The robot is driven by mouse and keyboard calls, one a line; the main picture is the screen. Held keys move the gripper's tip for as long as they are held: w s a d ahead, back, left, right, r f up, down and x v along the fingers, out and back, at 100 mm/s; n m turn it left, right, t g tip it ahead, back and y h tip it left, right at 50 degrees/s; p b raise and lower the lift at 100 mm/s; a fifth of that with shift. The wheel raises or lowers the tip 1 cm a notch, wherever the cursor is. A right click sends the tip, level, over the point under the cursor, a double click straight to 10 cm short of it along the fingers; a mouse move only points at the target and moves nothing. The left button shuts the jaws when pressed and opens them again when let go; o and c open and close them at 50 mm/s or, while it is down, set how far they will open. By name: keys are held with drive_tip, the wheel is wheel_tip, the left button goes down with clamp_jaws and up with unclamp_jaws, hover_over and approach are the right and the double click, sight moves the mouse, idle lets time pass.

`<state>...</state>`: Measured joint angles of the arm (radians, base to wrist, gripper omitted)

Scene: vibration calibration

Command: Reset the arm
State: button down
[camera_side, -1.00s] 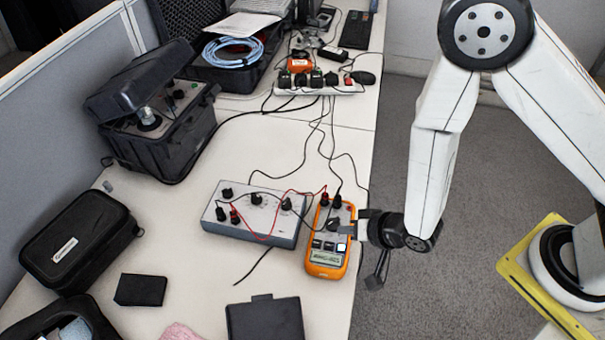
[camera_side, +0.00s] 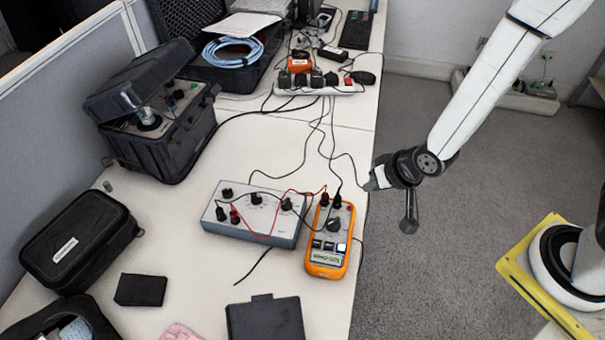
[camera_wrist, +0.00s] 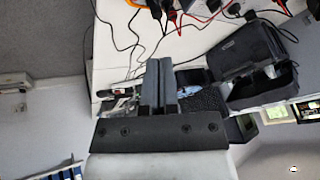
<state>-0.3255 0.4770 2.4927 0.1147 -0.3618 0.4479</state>
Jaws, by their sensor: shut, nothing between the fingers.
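My gripper (camera_side: 372,182) is at the right edge of the table in the side view, a little beyond and to the right of the orange multimeter. It is shut and empty, and it touches nothing that I can see. In the wrist view its two dark fingers (camera_wrist: 160,85) lie side by side. The orange multimeter (camera_side: 316,268) lies on the table (camera_side: 190,235) with leads plugged in at its top. A grey box with black knobs (camera_side: 250,228) lies left of it, joined to it by red and black leads.
A black open case (camera_side: 160,150) stands at the back left, and a closed black case (camera_side: 75,240) lies at the left. A power strip (camera_side: 320,88) with plugs is at the back. Loose cables run near my gripper.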

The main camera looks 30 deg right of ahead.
drive_tip(key=s+d+r+n+g+h, duration=0.1)
drive_tip(key=s+d+r+n+g, duration=0.1)
drive_tip(key=s+d+r, duration=0.3)
drive_tip(key=d+r+g, duration=0.1)
drive_tip(key=d+r, duration=0.3)
drive_tip(key=d, duration=0.1)
drive_tip(key=shift+d+n, duration=0.25)
drive_tip(key=shift+n, duration=0.15)
idle(0.5)
